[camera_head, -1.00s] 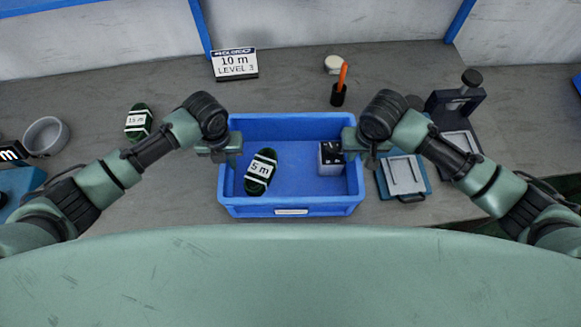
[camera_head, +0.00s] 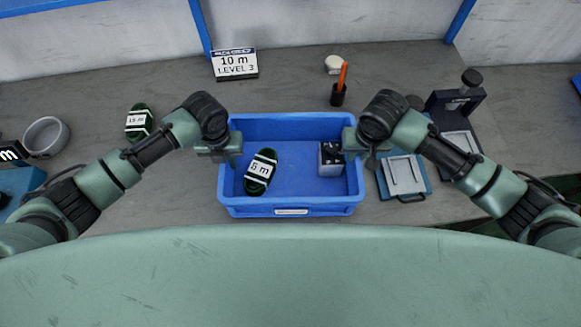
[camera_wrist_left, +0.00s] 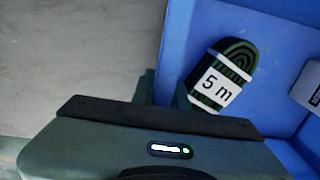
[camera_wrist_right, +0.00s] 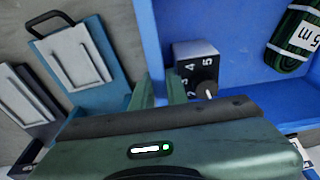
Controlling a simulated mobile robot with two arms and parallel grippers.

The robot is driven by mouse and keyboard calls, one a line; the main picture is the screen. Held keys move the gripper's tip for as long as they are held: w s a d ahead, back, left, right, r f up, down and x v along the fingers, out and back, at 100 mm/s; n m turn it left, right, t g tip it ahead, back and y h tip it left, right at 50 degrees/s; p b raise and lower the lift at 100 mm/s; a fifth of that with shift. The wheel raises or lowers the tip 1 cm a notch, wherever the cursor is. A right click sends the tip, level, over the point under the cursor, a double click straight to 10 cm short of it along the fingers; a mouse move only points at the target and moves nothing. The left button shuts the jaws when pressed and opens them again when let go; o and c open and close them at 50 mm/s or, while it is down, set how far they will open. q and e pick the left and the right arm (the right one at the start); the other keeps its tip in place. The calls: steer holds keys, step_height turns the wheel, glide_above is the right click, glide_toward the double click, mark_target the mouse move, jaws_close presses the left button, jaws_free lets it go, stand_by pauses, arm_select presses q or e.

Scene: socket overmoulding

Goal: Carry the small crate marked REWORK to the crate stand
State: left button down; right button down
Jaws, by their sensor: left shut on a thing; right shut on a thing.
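A small blue crate (camera_head: 291,207) sits on the grey bench in the middle of the head view. The label on its front wall is too small to read. Inside it lie a dark green coil marked 5 m (camera_head: 261,171) and a small grey box with a dark knob and numbers (camera_wrist_right: 195,66). My left gripper (camera_head: 232,148) is shut on the crate's left wall. My right gripper (camera_head: 350,146) is shut on its right wall. The fingertips are partly hidden by the gripper bodies in both wrist views. The crate stand cannot be made out.
A sign reading 10 m LEVEL 3 (camera_head: 235,65), a pen cup (camera_head: 338,96) and a white round piece (camera_head: 334,64) stand behind the crate. A coil (camera_head: 138,122) and grey bowl (camera_head: 46,137) lie left. A blue clipboard-like plate (camera_head: 427,178) and dark fixture (camera_head: 456,103) are right.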

arm_select(q)
steer(key=shift+w+r, duration=0.1)
steer(key=shift+r, duration=0.15)
arm_select(e)
steer(key=shift+w+r, duration=0.1)
steer(key=shift+r, duration=0.1)
